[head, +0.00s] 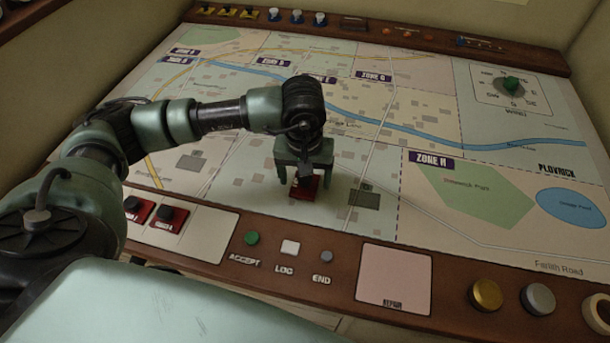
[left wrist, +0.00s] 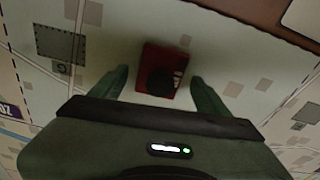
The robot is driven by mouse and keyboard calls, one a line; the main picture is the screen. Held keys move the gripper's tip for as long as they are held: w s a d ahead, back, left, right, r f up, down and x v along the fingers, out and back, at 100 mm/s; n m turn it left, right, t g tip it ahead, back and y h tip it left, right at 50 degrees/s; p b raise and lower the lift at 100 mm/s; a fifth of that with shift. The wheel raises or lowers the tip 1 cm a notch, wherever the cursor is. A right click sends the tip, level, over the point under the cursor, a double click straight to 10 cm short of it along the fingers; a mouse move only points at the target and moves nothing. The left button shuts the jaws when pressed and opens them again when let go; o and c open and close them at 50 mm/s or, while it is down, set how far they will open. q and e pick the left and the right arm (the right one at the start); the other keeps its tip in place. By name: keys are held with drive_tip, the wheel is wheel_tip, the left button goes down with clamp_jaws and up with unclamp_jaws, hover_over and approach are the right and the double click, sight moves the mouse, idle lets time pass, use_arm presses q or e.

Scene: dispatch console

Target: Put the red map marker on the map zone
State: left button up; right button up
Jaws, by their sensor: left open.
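A red map marker with a black knob (head: 305,188) stands on the map (head: 345,215), a little left of a dark dashed square (head: 366,197). My left gripper (head: 304,180) is right over it, pointing down. In the left wrist view the red marker (left wrist: 160,72) sits between the two green fingers of the gripper (left wrist: 158,88), with gaps on both sides. The fingers are open. The marker appears to rest on the map surface. Two more red markers with black knobs (head: 171,214) lie on the white pad at the left front. My right gripper is not in view.
Along the front wooden edge are the ACCEPT (head: 251,238), LOG (head: 290,247) and END (head: 326,256) buttons, a pink pad (head: 394,278) and round knobs (head: 486,295). Yellow, blue and orange pieces line the back ledge. A green dial (head: 511,85) is at the right back. The map's middle right is clear.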

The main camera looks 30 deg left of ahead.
sight(305, 182)
use_arm(q)
drive_tip(key=shift+r, duration=0.5)
wheel_tip(305, 182, up, 11)
drive_tip(key=s+b, duration=0.1)
drive_tip(key=b, duration=0.1)
drive_tip(key=shift+s+d, duration=0.2)
drive_tip(key=shift+d, duration=0.1)
